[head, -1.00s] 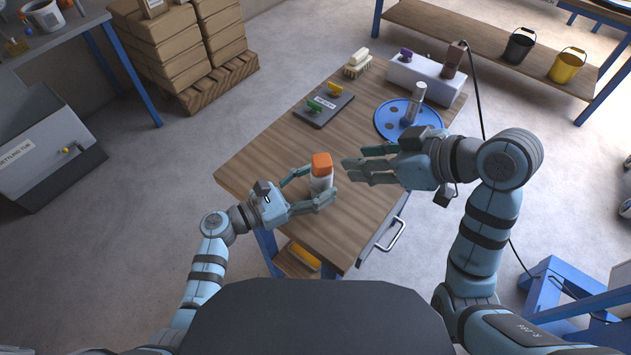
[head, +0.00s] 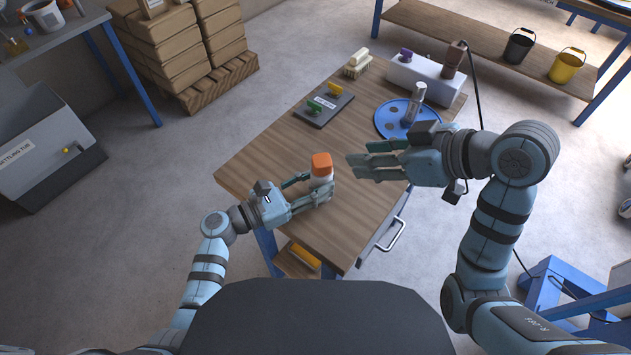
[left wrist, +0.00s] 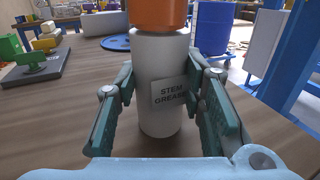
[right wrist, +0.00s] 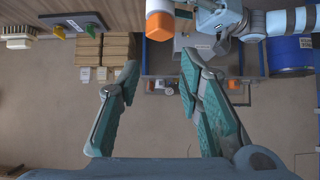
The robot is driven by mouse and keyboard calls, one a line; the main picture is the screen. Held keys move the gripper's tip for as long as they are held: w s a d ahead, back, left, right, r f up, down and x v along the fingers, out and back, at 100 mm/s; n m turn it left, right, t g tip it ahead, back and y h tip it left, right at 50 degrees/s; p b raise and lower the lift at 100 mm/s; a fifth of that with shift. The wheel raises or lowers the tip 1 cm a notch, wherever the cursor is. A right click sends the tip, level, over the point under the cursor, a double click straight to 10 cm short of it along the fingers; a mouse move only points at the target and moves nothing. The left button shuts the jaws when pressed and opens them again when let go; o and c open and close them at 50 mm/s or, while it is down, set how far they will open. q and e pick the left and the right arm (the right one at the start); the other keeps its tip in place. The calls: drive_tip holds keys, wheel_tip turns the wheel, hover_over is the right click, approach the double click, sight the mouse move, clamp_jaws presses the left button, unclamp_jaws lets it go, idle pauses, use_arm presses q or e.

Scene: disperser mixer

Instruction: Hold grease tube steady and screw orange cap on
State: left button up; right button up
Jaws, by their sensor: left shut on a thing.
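The white grease tube (head: 320,182) stands upright near the table's front edge with the orange cap (head: 321,162) on its top. My left gripper (head: 316,188) is shut on the tube's body, below the cap. In the left wrist view the tube (left wrist: 157,75) stands between the fingers, its "STEM GREASE" label partly showing, and the cap (left wrist: 158,13) is cut off by the top edge. I cannot tell how tightly the cap sits. My right gripper (head: 363,169) is open and empty, to the right of the tube. The right wrist view also shows the cap (right wrist: 159,24).
On the table (head: 262,153) are a dark board (head: 318,108) with green and yellow pieces, a brush (head: 357,63), a blue round tray (head: 388,118) with a clear cylinder (head: 415,101), and a white block (head: 428,78) at the back. The wood left of the tube is clear.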

use_arm(q)
drive_tip(key=o, duration=0.8)
drive_tip(key=shift+c, duration=0.2)
use_arm(e)
drive_tip(key=s+d+r, duration=0.2)
drive_tip(key=d+r, duration=0.1)
drive_tip(key=r, duration=0.4)
use_arm(q)
drive_tip(key=shift+r, duration=0.1)
use_arm(e)
drive_tip(key=shift+s+r, duration=0.1)
use_arm(q)
drive_tip(key=shift+r+p, duration=0.5)
drive_tip(key=shift+r, duration=0.05)
use_arm(e)
drive_tip(key=shift+r, duration=0.4)
use_arm(q)
drive_tip(key=shift+o, duration=0.3)
drive_tip(key=o, duration=0.5)
